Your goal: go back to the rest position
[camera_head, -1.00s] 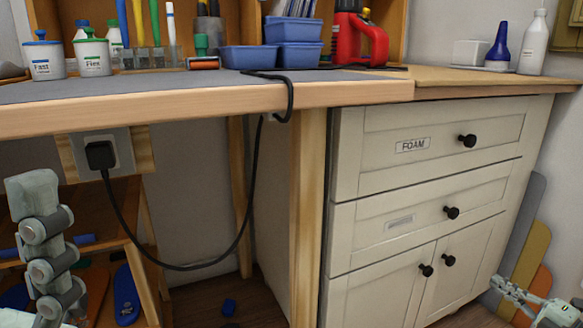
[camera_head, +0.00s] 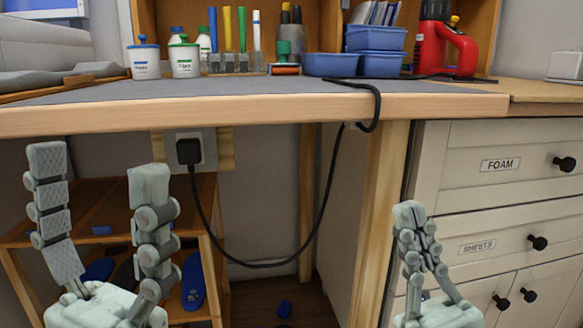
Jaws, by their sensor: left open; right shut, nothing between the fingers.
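My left gripper (camera_head: 98,190) is at the lower left, pointing up. Its two fingers stand wide apart with nothing between them, in front of the wooden shelf under the bench. My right gripper (camera_head: 411,215) is at the lower middle right, also pointing up. Its fingers are closed together and hold nothing. It is in front of the left side of the drawer cabinet (camera_head: 440,190). Both grippers are below the height of the bench top's front edge (camera_head: 250,113).
The bench top (camera_head: 280,93) bears a blue-lidded pot (camera_head: 145,61), a green-lidded pot (camera_head: 184,60), blue bins (camera_head: 376,38) and a red container (camera_head: 446,47). A black cable (camera_head: 262,265) hangs from the bench to a socket (camera_head: 190,152). A wooden shelf (camera_head: 208,190) stands below.

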